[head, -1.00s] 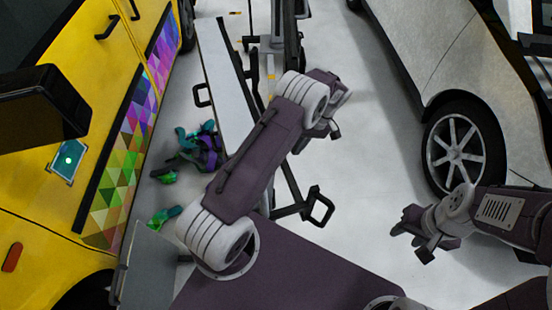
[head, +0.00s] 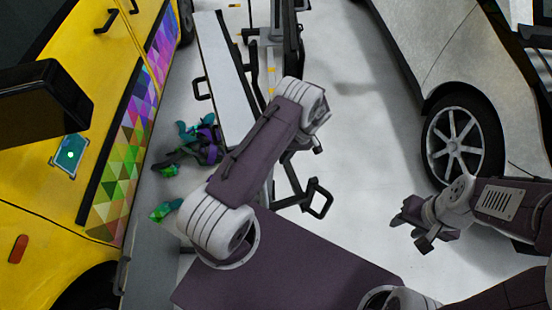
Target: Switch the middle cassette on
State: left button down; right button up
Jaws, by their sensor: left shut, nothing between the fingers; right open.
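A long pale panel (head: 225,78) with a dark side handle stands left of my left arm, beside a dark and grey stand (head: 272,60). They look like parts of a lamp frame. I cannot tell which part is the middle cassette, and no switch can be made out. My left arm crosses in front of the frame and hides part of it. My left gripper (head: 318,147) is at the arm's far end, mostly hidden, shut and empty. My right gripper (head: 418,224) is open and empty over the floor at the right, apart from the frame.
A yellow vehicle (head: 60,210) with a multicoloured triangle wrap (head: 122,150) stands at left. A light car (head: 435,50) stands at right. Crumpled coloured scraps (head: 197,145) lie on the floor near the panel. A black handle (head: 318,198) sticks out from the frame. Floor between frame and light car is clear.

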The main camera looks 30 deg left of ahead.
pick_arm(q)
jog(key=s+a, duration=0.1)
jog(key=s+a+r+p, duration=0.1)
jog(key=shift+s+a, duration=0.25)
jog(key=shift+s, duration=0.05)
jog(key=shift+s+a+r+t+h+p, duration=0.2)
jog(key=shift+r+p, duration=0.25)
jog(key=shift+p, duration=0.15)
jog(key=shift+s+a+r+t+h+p, duration=0.15)
jog(key=shift+r+p, duration=0.25)
jog(key=shift+p, duration=0.2)
